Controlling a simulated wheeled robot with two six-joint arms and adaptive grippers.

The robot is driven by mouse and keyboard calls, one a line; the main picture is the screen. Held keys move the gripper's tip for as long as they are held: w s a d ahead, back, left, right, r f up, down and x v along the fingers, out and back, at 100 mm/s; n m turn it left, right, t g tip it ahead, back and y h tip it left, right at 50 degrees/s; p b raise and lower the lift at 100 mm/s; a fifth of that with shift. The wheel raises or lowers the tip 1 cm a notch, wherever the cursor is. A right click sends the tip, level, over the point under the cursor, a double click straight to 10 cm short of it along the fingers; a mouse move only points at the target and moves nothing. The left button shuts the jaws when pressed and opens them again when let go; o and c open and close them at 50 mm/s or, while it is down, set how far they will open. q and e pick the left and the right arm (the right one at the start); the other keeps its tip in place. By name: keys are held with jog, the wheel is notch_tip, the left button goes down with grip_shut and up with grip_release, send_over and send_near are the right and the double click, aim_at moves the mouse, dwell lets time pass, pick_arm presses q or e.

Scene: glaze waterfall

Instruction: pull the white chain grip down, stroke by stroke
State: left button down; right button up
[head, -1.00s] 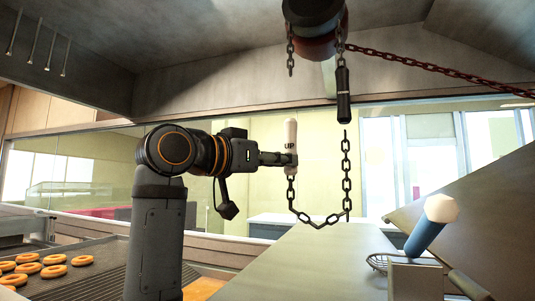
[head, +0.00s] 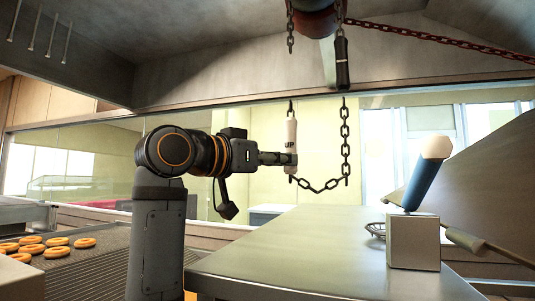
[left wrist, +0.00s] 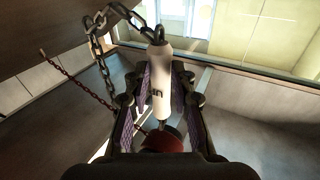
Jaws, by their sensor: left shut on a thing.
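In the left wrist view the white grip (left wrist: 162,85) lies between the two purple-padded fingers (left wrist: 161,95). A dark chain (head: 345,140) runs from below the white grip in a shallow loop and up on the right. A black grip (head: 342,63) hangs higher, under the dark red drum (head: 316,18). My right gripper is not in view.
A rust-red chain (head: 440,42) stretches from the drum to the upper right. A metal table (head: 290,250) lies below, with a box (head: 414,243) and a blue white-tipped rod (head: 421,187) at its right. Several doughnuts (head: 58,242) lie at lower left.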

pick_arm(q)
notch_tip(320, 180, up, 16)
jog(key=p, duration=1.5)
jog(key=shift+g, duration=0.3)
jog(key=f+b, duration=0.8)
jog(key=f, duration=0.1)
jog(key=f+b, duration=0.4)
jog(key=shift+w+d+f, duration=0.25)
jog(key=shift+f, duration=0.1)
notch_tip(320, 180, up, 14)
jog(key=p, duration=1.1)
jog(key=shift+f+p, duration=0.15)
jog(key=shift+p, duration=0.25)
jog(key=c, duration=1.4)
grip_release()
jog(key=shift+w+d, duration=0.15)
jog(key=shift+d, duration=0.1)
jog(key=o, duration=0.5)
jog(key=x, duration=0.3)
jog(key=shift+d+f, duration=0.1)
jog(key=shift+f, duration=0.2)
jog(key=shift+s+r, duration=0.1)
jog(key=shift+s, duration=0.15)
jog(key=shift+a, duration=0.4)
jog(key=shift+w, duration=0.15)
